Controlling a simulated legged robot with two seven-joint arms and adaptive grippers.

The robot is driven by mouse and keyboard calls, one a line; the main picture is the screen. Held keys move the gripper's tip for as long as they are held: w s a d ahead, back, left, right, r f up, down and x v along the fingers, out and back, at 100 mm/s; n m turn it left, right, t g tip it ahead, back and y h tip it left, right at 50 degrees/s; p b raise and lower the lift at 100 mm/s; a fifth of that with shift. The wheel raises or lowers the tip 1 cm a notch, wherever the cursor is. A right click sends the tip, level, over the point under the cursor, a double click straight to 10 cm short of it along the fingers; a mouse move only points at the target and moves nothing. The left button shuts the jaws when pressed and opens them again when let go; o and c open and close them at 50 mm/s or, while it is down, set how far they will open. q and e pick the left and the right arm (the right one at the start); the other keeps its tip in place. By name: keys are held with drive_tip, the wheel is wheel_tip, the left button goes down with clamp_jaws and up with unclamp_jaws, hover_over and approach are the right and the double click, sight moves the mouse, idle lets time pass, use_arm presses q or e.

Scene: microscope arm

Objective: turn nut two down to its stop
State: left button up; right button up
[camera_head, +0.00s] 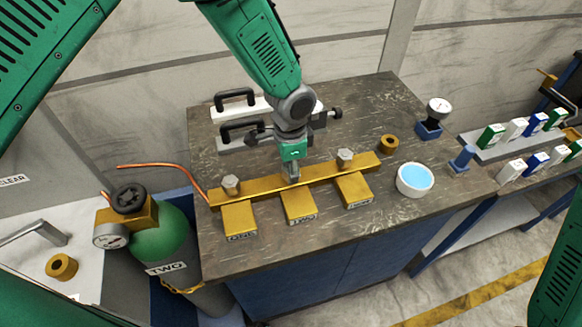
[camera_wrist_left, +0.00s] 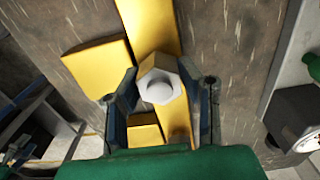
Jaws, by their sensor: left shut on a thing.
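A brass bar (camera_head: 325,172) lies across the table with three brass blocks along its near side. Grey hex nuts stand on it: a left nut (camera_head: 230,184) and a right nut (camera_head: 344,157). My left gripper (camera_head: 292,176) points down over the middle of the bar, above the middle block (camera_head: 300,207), and mostly hides the middle nut, nut two. In the left wrist view, nut two (camera_wrist_left: 160,86) sits between the fingers of my left gripper (camera_wrist_left: 164,100), which is shut on it. Its round stud top shows. My right gripper is out of view.
A white bowl of blue liquid (camera_head: 415,180) and a brass ring (camera_head: 389,143) stand right of the bar. Black-handled tools (camera_head: 238,97) lie behind. A green cylinder marked TWO (camera_head: 163,240) with a gauge stands left of the table.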

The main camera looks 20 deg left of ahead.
use_arm(q)
drive_tip(key=shift+w, duration=0.1)
drive_tip(key=o, duration=1.1)
drive_tip(key=shift+o, duration=0.2)
drive_tip(key=shift+r, duration=0.1)
drive_tip(key=shift+r, duration=0.3)
wheel_tip(320, 180, up, 11)
